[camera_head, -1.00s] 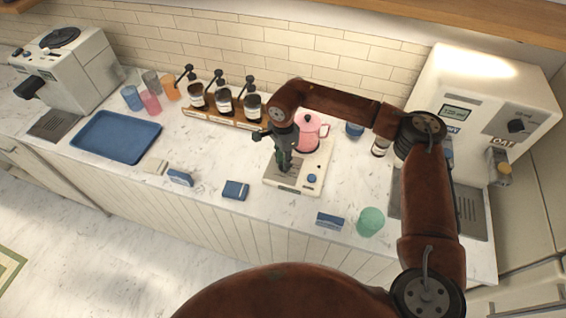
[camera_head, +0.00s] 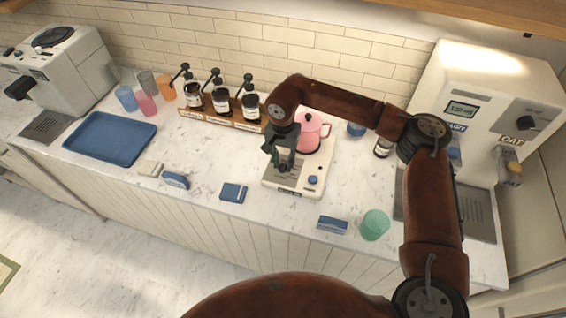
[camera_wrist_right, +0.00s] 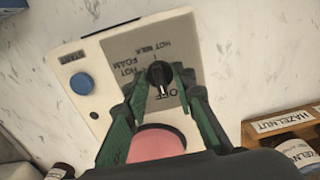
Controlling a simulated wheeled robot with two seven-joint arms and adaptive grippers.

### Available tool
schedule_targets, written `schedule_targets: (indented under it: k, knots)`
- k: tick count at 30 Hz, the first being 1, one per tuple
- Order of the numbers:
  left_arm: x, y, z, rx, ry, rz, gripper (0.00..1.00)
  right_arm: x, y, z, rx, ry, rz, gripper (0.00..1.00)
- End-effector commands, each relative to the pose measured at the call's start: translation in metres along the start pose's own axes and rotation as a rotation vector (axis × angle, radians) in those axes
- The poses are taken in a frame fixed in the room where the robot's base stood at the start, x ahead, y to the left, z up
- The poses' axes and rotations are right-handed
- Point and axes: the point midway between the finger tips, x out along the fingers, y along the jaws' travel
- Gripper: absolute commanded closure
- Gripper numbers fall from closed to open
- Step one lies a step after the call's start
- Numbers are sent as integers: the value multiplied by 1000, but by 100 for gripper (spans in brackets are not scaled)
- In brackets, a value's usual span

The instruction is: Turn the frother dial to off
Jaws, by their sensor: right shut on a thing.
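The white frother base (camera_head: 308,187) stands on the counter with the pink pitcher (camera_head: 309,133) on it. In the right wrist view its grey panel (camera_wrist_right: 210,75) bears the words OFF, HOT FOAM and HOT MILK. The black frother dial (camera_wrist_right: 160,74) has a pale pointer mark directed toward the lower side, by the OFF label. My right gripper (camera_head: 284,167) is over the panel, its green-sided fingers (camera_wrist_right: 161,85) shut on the dial from both sides. The fingers partly cover the lettering. The dial is hidden in the head view. My left gripper is not in view.
A blue round START button (camera_wrist_right: 81,84) is on the frother beside the panel. Syrup bottles (camera_head: 221,104) stand in a wooden rack to the left. A green cup (camera_head: 375,225) and a small blue box (camera_head: 332,225) lie near the front edge. A blue tray (camera_head: 110,138) is farther left.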

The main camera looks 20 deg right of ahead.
Motion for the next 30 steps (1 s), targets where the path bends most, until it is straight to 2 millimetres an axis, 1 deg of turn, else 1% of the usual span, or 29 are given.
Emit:
schedule_targets:
  k: [16,17,24,30]
  knots:
    - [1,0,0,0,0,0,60,0,0,0,-24,0,0,100]
    - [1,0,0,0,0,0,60,0,0,0,-24,0,0,74]
    - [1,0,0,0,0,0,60,0,0,0,-23,0,0,58]
    - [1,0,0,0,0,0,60,0,0,0,-22,0,0,58]
